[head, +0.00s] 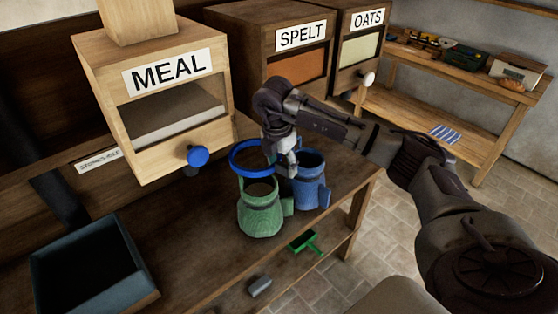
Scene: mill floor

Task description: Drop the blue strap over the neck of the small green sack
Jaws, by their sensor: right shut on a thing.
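The blue strap (233,162) is a closed ring. My right gripper (281,165) is shut on its right side and holds it roughly level. The small green sack (260,215) stands upright on the bench with its neck open at the top. The strap appears above and slightly behind the neck in the picture, and its near edge comes close to the neck's far rim. I cannot tell the exact height gap. My gripper's fingertips are partly hidden by its own links. My left gripper is not in view.
A blue sack (312,184) stands just right of the green one, close to my right gripper. The MEAL bin (155,110) with a blue knob (198,156) rises behind left. A dark open box (85,285) sits at front left. A green scoop (304,242) lies lower down.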

